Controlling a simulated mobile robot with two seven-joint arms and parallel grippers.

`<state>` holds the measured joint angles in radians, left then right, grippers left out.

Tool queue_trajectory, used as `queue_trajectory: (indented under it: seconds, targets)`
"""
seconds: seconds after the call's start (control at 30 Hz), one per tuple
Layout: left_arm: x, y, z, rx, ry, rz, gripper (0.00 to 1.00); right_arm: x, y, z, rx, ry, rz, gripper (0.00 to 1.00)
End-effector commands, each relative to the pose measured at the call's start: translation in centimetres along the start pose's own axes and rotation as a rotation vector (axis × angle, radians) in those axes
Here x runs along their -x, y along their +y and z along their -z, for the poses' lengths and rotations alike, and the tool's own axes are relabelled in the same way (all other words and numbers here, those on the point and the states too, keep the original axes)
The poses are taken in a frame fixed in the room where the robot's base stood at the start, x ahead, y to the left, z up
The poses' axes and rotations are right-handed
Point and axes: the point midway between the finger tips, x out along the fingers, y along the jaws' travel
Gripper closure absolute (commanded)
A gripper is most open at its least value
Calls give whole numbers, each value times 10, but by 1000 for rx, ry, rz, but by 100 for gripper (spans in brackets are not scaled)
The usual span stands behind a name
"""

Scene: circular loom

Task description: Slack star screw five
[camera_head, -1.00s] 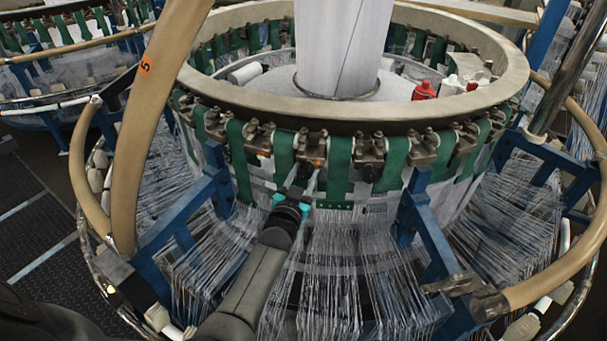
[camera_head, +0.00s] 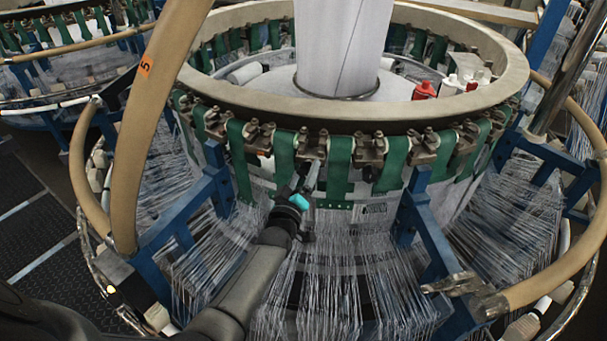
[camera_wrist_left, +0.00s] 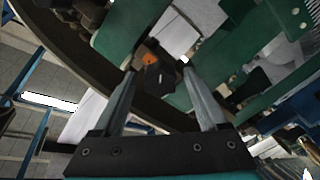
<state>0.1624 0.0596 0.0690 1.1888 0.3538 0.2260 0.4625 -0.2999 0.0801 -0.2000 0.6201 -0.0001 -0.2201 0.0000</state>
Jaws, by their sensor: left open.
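My left gripper (camera_head: 309,172) is raised to the row of metal clamps under the loom's ring, at the front. In the left wrist view its two fingers (camera_wrist_left: 158,70) are apart. A dark knob-like part (camera_wrist_left: 155,78), which looks like a star screw, shows between the fingertips with an orange patch (camera_wrist_left: 150,59) beside it. I cannot tell whether a finger touches it. In the head view this part is hidden by the gripper. Another dark knob (camera_head: 371,174) hangs under the clamp to the right. My right gripper is not in view.
Green straps (camera_head: 338,165) hang on both sides of the gripper. A blue frame post (camera_head: 410,205) stands to the right and another blue beam (camera_head: 190,215) to the left. White threads (camera_head: 345,285) fan out below. A tan curved tube (camera_head: 150,130) rises at the left.

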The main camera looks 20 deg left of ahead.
Motion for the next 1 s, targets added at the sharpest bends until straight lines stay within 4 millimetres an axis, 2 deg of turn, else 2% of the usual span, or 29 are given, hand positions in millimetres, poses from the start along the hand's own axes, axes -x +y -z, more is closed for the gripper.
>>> queue_trajectory:
  seconds: [0.17,0.4,0.6,1.0]
  targets:
    - [5,0,0,-2,-2,2,24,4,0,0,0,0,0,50]
    - [40,2,1,-2,-4,3,24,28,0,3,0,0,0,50]
    - [65,1,1,-1,-2,1,24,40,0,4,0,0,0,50]
    - [70,0,0,-2,0,0,24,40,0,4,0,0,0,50]
